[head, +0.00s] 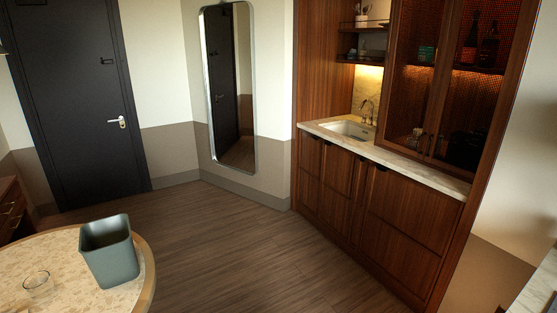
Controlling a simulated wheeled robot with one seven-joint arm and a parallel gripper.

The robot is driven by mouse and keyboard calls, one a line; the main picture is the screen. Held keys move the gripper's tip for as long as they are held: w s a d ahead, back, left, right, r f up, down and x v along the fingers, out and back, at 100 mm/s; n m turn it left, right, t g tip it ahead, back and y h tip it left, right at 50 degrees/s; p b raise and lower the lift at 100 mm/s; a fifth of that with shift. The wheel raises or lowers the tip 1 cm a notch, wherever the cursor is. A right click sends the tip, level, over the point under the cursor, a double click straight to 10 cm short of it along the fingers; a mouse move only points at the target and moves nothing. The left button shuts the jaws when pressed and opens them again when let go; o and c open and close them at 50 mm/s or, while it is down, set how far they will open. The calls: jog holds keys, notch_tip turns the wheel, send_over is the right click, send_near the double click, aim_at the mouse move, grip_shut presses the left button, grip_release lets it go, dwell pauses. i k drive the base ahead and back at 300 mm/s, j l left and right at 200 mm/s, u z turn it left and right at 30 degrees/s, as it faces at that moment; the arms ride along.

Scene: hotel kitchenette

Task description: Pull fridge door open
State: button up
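No appliance that is plainly a fridge shows in the head view. A wooden kitchenette unit stands at the right, with closed lower cabinet fronts (335,185) under the counter. Small dark pulls sit along their top edges. A wider front (408,215) at the right end of the unit is also closed and has a horizontal seam. I cannot tell whether a fridge is behind any of these fronts. My gripper is not in view.
A round table (60,255) at the lower left holds a grey-green bin (110,250) and a clear glass (37,285). The wooden floor (235,240) before the unit is clear. A marble counter (420,173) holds a sink (347,129). A pale surface (540,285) juts in at lower right.

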aim_at(410, 225)
jog(key=i+u, duration=0.2)
jog(key=i, duration=0.95)
jog(key=i+l, duration=0.15)
jog(key=i, duration=0.2)
jog(key=i+l, duration=0.15)
jog(key=i, duration=0.25)
jog(key=i+l, duration=0.15)
jog(key=i, duration=0.2)
jog(key=i+l+u, duration=0.15)
jog(key=l+u, duration=0.15)
jog(key=i+l+u, duration=0.15)
jog(key=l+u, duration=0.5)
jog(key=l, duration=0.15)
jog(key=i+l+u, duration=0.1)
jog(key=l+u, duration=0.45)
jog(key=l, duration=0.45)
jog(key=k, duration=0.05)
